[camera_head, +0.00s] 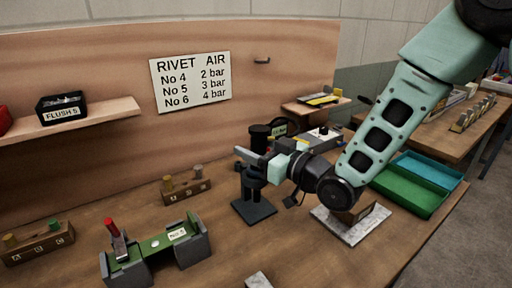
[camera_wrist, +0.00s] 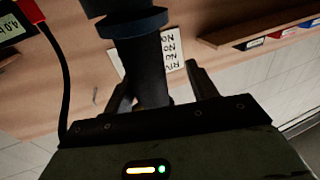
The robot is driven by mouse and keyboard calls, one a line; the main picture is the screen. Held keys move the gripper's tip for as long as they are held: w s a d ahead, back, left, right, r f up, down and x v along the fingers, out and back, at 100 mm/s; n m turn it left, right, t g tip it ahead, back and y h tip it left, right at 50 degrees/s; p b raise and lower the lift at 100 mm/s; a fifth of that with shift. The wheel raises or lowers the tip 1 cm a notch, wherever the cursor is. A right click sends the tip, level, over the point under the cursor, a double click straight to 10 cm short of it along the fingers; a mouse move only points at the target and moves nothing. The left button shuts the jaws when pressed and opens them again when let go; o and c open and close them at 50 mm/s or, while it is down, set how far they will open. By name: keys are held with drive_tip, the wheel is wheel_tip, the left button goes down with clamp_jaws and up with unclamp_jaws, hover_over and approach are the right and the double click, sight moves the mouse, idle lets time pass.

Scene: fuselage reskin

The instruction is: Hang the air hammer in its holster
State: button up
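A dark stand with a square base plate (camera_head: 254,209), which looks like the holster, is on the bench in the head view. A dark upright body (camera_wrist: 150,80), apparently the air hammer, runs through a blue-grey collar (camera_wrist: 137,22) in the wrist view. My gripper (camera_head: 254,160) is at the top of the stand. In the wrist view its two fingers (camera_wrist: 160,78) stand either side of the dark body, with a visible gap at the right finger. The left finger is close to the body; contact cannot be told. The gripper hides part of the stand's top in the head view.
A black regulator (camera_head: 283,127) stands behind; its red fitting and black hose (camera_wrist: 62,75) run beside the gripper in the wrist view. A green tray (camera_head: 408,191) and a pale plate (camera_head: 345,230) lie right. A green fixture (camera_head: 163,240) with a red-handled tool is front left.

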drive_tip(key=shift+s+d, duration=0.15)
drive_tip(key=shift+d, duration=0.2)
drive_tip(key=shift+r+p+v, duration=0.2)
drive_tip(key=shift+p+v, duration=6.55)
drive_tip(key=shift+v, duration=1.6)
drive_tip(key=a+f+n+g+h+b, duration=0.2)
drive_tip(key=a+g+h, duration=0.2)
drive_tip(key=g+h, duration=0.15)
drive_tip(key=s+d+r+m+g+h, duration=0.2)
drive_tip(key=s+r+g+h, duration=0.1)
drive_tip(key=s, duration=0.6)
drive_tip(key=s+d+r+m+g+h+b, duration=0.1)
drive_tip(key=s+d+r+m+g+h, duration=0.1)
drive_tip(key=s, duration=0.8)
wheel_tip(320, 180, up, 3)
drive_tip(key=g+h, duration=0.1)
drive_tip(key=h, duration=0.1)
drive_tip(key=shift+s+d+h, duration=0.15)
drive_tip(key=shift+d+h, duration=0.05)
drive_tip(key=shift+h, duration=0.15)
